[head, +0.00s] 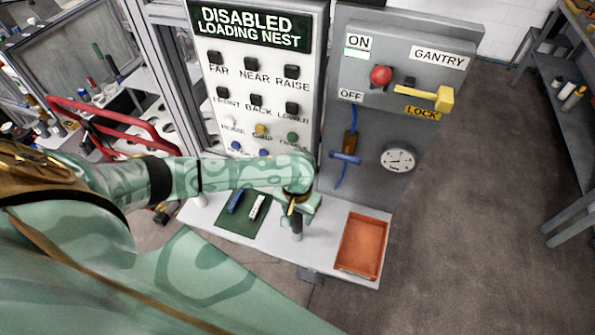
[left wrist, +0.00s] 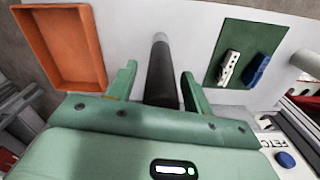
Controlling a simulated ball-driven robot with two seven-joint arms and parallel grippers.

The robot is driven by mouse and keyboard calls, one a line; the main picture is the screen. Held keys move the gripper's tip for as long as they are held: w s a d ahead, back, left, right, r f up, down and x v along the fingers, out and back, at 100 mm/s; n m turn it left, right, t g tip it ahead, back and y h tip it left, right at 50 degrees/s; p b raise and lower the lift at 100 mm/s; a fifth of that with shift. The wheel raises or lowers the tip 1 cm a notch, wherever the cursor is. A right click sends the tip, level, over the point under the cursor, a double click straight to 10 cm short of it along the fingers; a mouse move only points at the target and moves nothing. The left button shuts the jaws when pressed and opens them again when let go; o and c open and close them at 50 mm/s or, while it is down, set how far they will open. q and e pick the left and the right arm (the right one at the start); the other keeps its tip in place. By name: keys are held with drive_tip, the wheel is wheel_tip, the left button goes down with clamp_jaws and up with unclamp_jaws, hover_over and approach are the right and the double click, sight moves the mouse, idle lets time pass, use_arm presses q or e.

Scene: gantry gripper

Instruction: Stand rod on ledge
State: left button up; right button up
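The rod is a dark grey cylinder with a lighter end. In the left wrist view the rod (left wrist: 161,75) lies between the two green fingers of my left gripper (left wrist: 160,88), with a narrow gap visible on each side. In the head view my left gripper (head: 298,208) is over the front of the white ledge (head: 328,213), and a short grey part of the rod (head: 297,232) shows below it, roughly upright. Whether its lower end touches the ledge is unclear. The upper part is hidden by the gripper. My right gripper is out of view.
An orange tray (head: 362,245) is on the ledge to the right. The button panel (head: 255,120) and grey gantry panel (head: 405,60) rise behind.

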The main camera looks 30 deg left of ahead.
use_arm(q)
wheel_tip(320, 180, up, 12)
drive_tip(key=p, duration=0.4)
drive_tip(key=shift+s+r, duration=0.1)
